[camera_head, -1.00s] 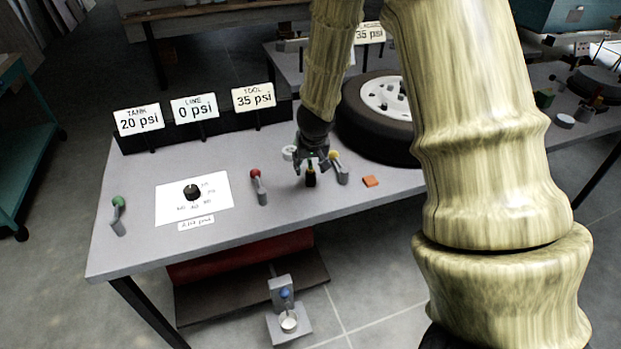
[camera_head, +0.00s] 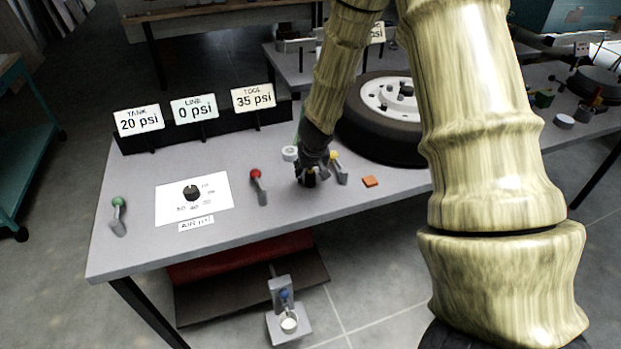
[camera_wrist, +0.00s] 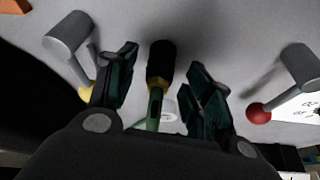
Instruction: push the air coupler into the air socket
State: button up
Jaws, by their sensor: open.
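The air coupler (camera_wrist: 160,62) looks like a dark cylinder with a yellowish band and a green stem or hose behind it. In the head view its dark end (camera_head: 310,179) shows just under my gripper (camera_head: 309,170), low over the grey bench. In the wrist view the coupler lies between the two spread fingers of my gripper (camera_wrist: 163,66). The gripper is open; contact with the coupler cannot be told. A white round piece (camera_head: 289,153) on the bench, just left of the gripper, may be the air socket; the wrist view shows it partly hidden behind the green stem.
A red-knobbed lever (camera_head: 256,175) stands left of the gripper and a yellow-knobbed lever (camera_head: 335,157) close on its right. An orange block (camera_head: 370,182) and a tyre (camera_head: 382,118) lie farther right. The gauges read tank 20, line 0, tool 35 psi.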

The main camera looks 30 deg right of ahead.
jog(key=shift+x, duration=1.3)
jog(key=c, duration=1)
